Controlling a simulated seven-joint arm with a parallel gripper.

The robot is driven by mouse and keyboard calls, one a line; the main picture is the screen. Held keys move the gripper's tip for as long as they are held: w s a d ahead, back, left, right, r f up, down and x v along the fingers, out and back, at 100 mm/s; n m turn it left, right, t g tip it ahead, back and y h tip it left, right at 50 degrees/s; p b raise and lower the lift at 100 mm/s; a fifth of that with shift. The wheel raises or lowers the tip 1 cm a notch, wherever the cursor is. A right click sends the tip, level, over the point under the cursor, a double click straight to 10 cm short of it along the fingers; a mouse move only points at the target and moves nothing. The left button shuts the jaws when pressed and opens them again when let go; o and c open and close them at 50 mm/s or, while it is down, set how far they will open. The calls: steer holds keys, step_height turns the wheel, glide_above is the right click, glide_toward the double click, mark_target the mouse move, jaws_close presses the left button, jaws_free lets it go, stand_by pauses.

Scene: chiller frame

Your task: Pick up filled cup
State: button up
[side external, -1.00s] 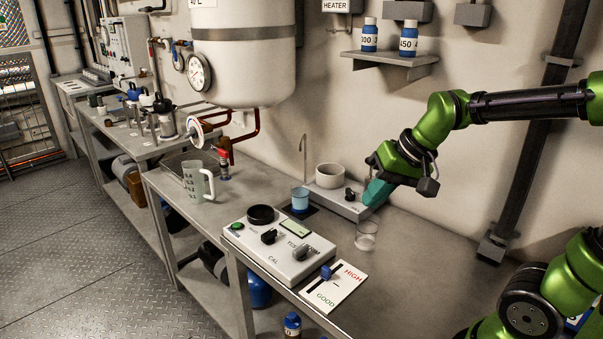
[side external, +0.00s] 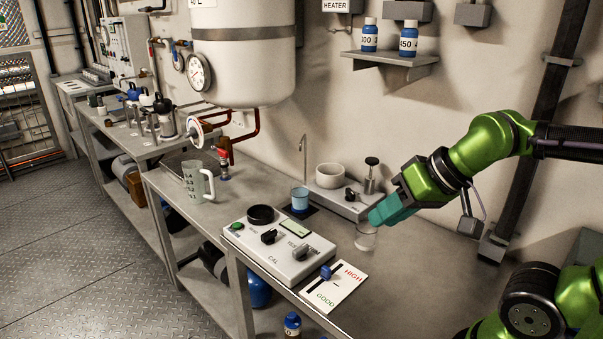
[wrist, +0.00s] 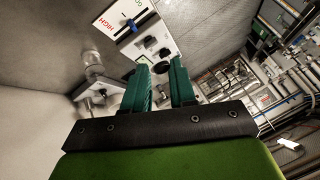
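The filled cup (side external: 300,201), a small clear cup with blue liquid, stands upright on a dark pad at the middle of the bench. A second clear cup (side external: 366,238), seemingly empty, stands farther right, just below my gripper. My gripper (side external: 376,221) has teal fingers and points down and left above that clear cup, well to the right of the filled cup. In the wrist view my gripper (wrist: 160,68) shows its two fingers apart with nothing between them. I cannot make out the blue liquid in the wrist view.
The control box (side external: 278,250) and the HIGH/GOOD card (side external: 334,288) lie in front. Behind are a grey unit (side external: 345,203) with a white bowl (side external: 330,175) and a black-knobbed tool (side external: 370,178). A jug (side external: 198,183) stands left. The bench's right part is bare.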

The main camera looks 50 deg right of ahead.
steer(key=o, duration=1.1)
steer(key=w+d+f+m+g+y, duration=0.1)
steer(key=w+d+f+m+y, duration=0.15)
steer(key=w+m, duration=0.6)
steer(key=m+t, duration=0.6)
steer(key=m, duration=1.3)
glide_toward(300, 198)
steer(key=shift+y, duration=0.45)
steer(key=w, duration=0.2)
steer(key=w+f, duration=0.1)
steer(key=w, duration=0.4)
steer(key=shift+d+f, duration=0.25)
steer(key=shift+f, duration=0.05)
steer(key=shift+r+x, duration=0.15)
steer(key=shift+x, duration=1.3)
steer(key=shift+r+x, duration=0.15)
steer(key=shift+x, duration=1.3)
